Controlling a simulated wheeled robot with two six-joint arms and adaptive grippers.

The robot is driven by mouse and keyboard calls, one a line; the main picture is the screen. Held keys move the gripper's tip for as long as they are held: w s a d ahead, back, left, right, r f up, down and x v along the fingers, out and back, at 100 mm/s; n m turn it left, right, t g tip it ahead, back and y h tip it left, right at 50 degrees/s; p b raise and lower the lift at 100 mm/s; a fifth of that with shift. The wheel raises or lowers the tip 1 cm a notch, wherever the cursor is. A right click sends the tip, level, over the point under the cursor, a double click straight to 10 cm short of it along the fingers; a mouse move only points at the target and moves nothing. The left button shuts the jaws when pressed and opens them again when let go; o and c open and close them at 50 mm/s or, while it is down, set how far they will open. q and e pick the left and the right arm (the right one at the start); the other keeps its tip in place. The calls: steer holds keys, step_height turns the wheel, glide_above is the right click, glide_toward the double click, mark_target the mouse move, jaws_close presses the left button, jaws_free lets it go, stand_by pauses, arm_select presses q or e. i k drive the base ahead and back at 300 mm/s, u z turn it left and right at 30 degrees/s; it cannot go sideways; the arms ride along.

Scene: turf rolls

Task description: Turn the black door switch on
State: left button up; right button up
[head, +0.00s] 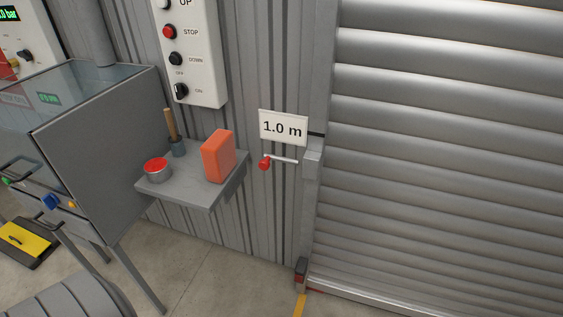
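The black door switch (181,90) is a small round knob low on a white control panel (207,60) on the corrugated wall. An OFF label is above it and an ON label to its right. The knob is too small to tell for sure which way it points. Above it on the panel are a black DOWN button (176,59), a red STOP button (169,32) and a part-cut-off UP button (163,4). Neither of my grippers is in view.
Below the panel, a grey shelf (182,191) holds a red-topped tin (157,169), a wooden-handled brush (173,130) and an orange block (218,156). A grey cabinet (105,150) stands left. A red-knobbed lever (265,163) sits beside the roller door (450,150).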

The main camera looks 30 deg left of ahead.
mark_target(181, 90)
steer(key=u, duration=2.75)
steer(key=i, duration=0.6)
steer(key=z, duration=1.1)
